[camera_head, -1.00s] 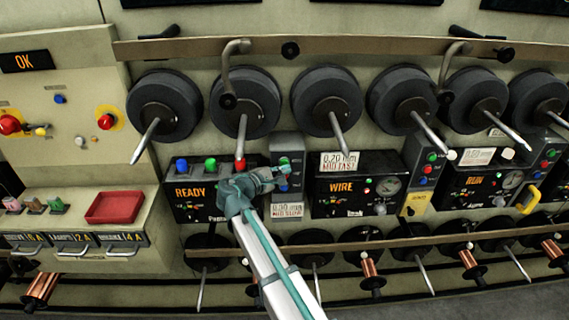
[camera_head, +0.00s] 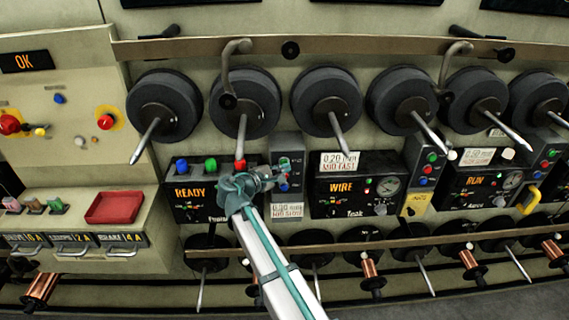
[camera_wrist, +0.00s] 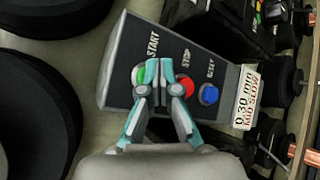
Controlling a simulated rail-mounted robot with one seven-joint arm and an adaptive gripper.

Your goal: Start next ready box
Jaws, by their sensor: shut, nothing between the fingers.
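A black box with a lit READY display (camera_head: 190,193) stands left of centre in the head view. To its right is a grey control panel (camera_head: 287,145), with a 0.30 mm MID SLOW label (camera_head: 288,211) below. In the wrist view the panel bears a green START button (camera_wrist: 138,76), a red STOP button (camera_wrist: 187,86) and a blue button (camera_wrist: 209,94). My gripper (camera_wrist: 161,66) is shut and empty in front of the panel. Its fingers partly cover START and STOP, with the tips between them. I cannot tell whether it touches. It also shows in the head view (camera_head: 284,168).
A box reading WIRE (camera_head: 340,187) and another reading RUN (camera_head: 475,181) stand to the right. Several dark spools (camera_head: 325,100) on rods jut out above. A rail (camera_head: 400,243) runs below. A red tray (camera_head: 114,207) lies at left.

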